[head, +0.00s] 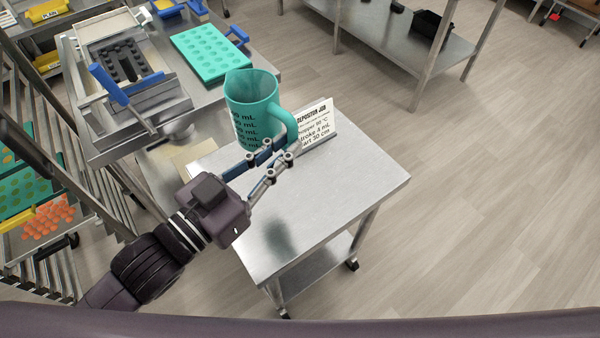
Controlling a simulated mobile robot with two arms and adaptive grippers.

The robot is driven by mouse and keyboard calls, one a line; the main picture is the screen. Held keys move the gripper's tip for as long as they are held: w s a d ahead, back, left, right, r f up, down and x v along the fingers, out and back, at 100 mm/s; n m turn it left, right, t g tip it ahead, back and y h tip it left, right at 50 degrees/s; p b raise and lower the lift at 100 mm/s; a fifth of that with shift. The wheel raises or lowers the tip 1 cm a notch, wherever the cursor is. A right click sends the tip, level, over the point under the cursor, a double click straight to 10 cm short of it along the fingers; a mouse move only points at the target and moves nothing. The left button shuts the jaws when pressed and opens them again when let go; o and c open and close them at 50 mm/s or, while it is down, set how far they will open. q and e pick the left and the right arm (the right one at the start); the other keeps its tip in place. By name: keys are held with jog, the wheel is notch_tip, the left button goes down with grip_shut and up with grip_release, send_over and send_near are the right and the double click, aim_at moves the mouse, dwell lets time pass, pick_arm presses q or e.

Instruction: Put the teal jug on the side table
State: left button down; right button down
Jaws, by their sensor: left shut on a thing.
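The teal jug (246,110) is upright at the far side of the small steel side table (331,203), with its handle towards the right and dark mL markings on its wall. My left gripper (284,146) is shut on the jug at its handle. I cannot tell whether the jug's base touches the table top or hangs just above it, as the arm and fingers hide part of it. My right gripper is not in view.
A white printed card (316,124) stands on the table right beside the jug. The depositor machine (130,75) and a teal mould tray (211,52) are on a steel bench at the upper left. A tray rack stands at the left. The table's near half is clear.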

pick_arm(q)
jog(key=s+d+f+m+g+h, duration=0.2)
jog(key=s+f+g, duration=0.1)
jog(key=s, duration=0.2)
jog(key=b, duration=0.2)
send_over(296, 245)
notch_tip(296, 245, down, 15)
jog(key=shift+m+h, duration=0.3)
jog(key=shift+f, duration=2.5)
jog(key=shift+f, duration=0.2)
jog(key=c, duration=1.9)
grip_release()
jog(key=shift+c, duration=0.2)
